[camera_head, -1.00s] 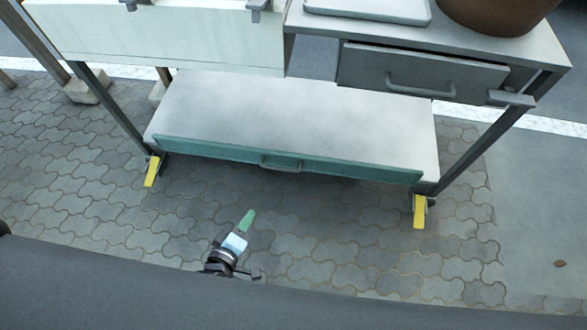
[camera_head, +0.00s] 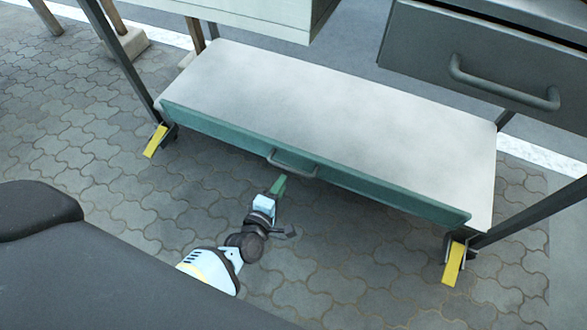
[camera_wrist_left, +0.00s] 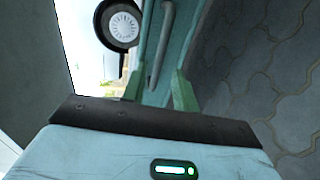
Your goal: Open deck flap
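The deck flap (camera_head: 385,197) is a long teal panel along the front edge of the pale lower deck (camera_head: 330,95). It looks closed, level with the deck edge. Its grey bar handle (camera_head: 292,166) is at the middle of its front. My left gripper (camera_head: 279,186) is just in front of and below the handle. In the left wrist view the two green fingers (camera_wrist_left: 159,88) are apart, and the handle (camera_wrist_left: 161,45) runs ahead of the gap between them, apparently not gripped. The teal flap (camera_wrist_left: 148,35) shows there too. My right gripper is out of view.
Yellow brake pedals (camera_head: 155,141) mark the caster at the left leg and another (camera_head: 454,263) at the right leg. A grey drawer (camera_head: 480,60) with a handle overhangs at upper right. A pale cabinet (camera_head: 265,17) hangs above. The paved floor before the flap is clear.

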